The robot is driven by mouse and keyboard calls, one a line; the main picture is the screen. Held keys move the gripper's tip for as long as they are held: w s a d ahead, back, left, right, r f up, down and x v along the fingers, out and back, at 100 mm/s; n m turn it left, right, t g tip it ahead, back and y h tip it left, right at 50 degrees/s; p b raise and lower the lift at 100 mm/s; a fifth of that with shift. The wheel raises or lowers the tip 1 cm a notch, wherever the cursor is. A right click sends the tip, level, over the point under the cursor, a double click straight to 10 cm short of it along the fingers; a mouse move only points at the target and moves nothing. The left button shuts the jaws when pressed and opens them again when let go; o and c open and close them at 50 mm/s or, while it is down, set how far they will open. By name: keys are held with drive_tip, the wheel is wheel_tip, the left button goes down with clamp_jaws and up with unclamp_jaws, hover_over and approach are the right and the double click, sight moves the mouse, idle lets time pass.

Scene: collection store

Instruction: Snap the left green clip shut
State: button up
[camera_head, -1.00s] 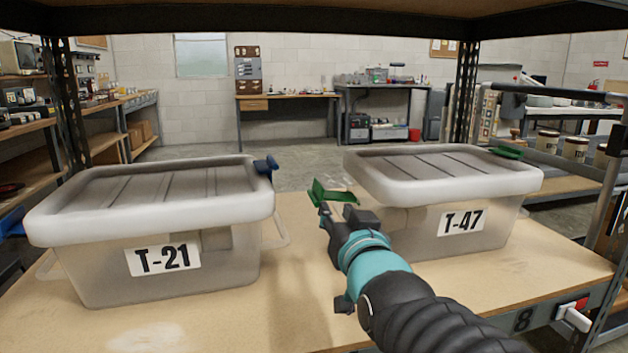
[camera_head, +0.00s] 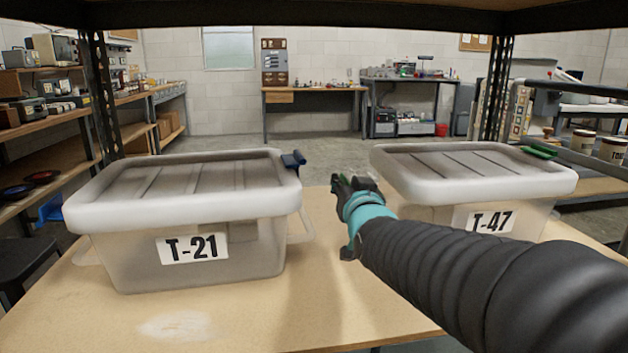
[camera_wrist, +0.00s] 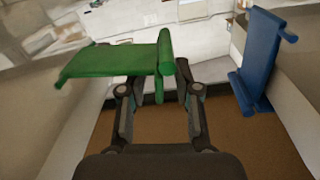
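The left green clip (camera_wrist: 112,62) shows in the wrist view as a flat plate with an upright edge bar, standing out beside a pale box wall. In the head view it is hidden behind my gripper (camera_head: 343,184), which is at the left side of the bin T-47 (camera_head: 470,185). In the wrist view my two fingers are apart, and the bar's lower end shows in the gap between them. I cannot tell whether they touch it. The right green clip (camera_head: 539,152) sits at the far right of T-47's pale lid.
The bin T-21 (camera_head: 190,205) stands at the left with a blue clip (camera_head: 293,160), also seen in the wrist view (camera_wrist: 258,58). The gap between the bins is narrow. The wooden shelf (camera_head: 300,325) is clear in front. An upper shelf edge (camera_head: 300,18) spans overhead.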

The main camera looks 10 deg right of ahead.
drive_tip(key=shift+w, duration=0.8)
clamp_jaws()
drive_tip(key=shift+a, duration=0.2)
drive_tip(key=shift+d, duration=0.1)
